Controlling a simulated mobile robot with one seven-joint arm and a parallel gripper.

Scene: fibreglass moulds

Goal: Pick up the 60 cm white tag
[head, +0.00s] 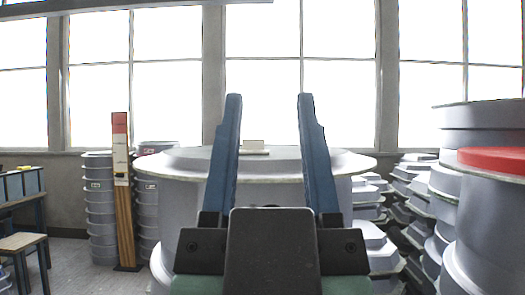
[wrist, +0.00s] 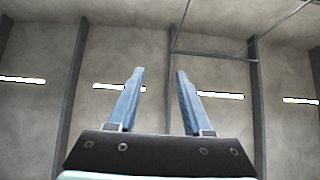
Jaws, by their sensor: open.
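My gripper (head: 270,98) is in the middle of the head view, with its two blue fingers pointing up, wide apart and empty. In the wrist view, my gripper (wrist: 160,70) also shows open, with nothing between the fingers. A small cream-white block (head: 254,146) stands on the top of a large round grey mould (head: 180,165), beyond the fingers and seen between them. It may be the white tag; no marking on it can be read. My gripper is apart from it. The wrist view shows no tag.
A tall wooden post (head: 124,225) with red and white parts stands at the left beside stacked grey moulds (head: 98,200). More stacks stand at the right, one with a red lid (head: 495,158). A wooden stool (head: 22,242) is far left. Some floor (head: 75,262) is clear there.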

